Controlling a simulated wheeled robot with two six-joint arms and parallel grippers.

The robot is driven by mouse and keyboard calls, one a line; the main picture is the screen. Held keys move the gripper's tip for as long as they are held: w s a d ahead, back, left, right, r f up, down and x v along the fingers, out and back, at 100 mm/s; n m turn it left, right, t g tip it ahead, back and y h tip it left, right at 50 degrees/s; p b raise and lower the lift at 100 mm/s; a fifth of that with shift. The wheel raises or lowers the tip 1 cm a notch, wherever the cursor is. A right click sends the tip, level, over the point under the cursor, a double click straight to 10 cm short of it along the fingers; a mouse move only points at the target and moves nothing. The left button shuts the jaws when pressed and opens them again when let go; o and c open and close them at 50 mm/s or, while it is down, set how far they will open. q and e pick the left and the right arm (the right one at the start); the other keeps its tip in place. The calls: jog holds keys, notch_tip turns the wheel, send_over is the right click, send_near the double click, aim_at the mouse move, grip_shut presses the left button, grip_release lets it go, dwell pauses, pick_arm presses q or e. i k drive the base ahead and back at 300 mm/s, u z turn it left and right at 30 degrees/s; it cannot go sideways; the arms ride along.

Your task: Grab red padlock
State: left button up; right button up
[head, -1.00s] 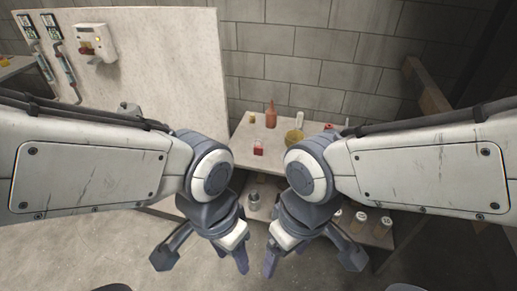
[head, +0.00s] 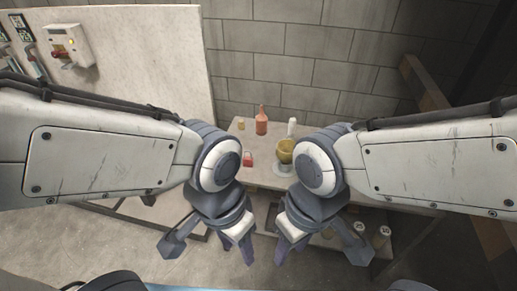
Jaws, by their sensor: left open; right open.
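A small red padlock (head: 248,159) stands on the light tabletop (head: 262,182) in the head view, in the gap between my two arms. My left gripper (head: 210,247) is open and empty, its fingers pointing down, lower in the picture than the padlock and to its left. My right gripper (head: 320,248) is also open and empty, lower and to the right of the padlock. Neither gripper touches the padlock. My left wrist is close to the line of sight to it.
An orange-red bottle (head: 261,121), a small yellow jar (head: 241,124), a white bottle (head: 292,127) and a yellow container (head: 286,150) stand on the table near the padlock. Labelled containers (head: 383,236) sit on a lower shelf. A panel (head: 150,60) stands at left; a block wall is behind.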

aim_at(247, 160)
jog(key=i, duration=1.1)
jog(key=u, duration=0.25)
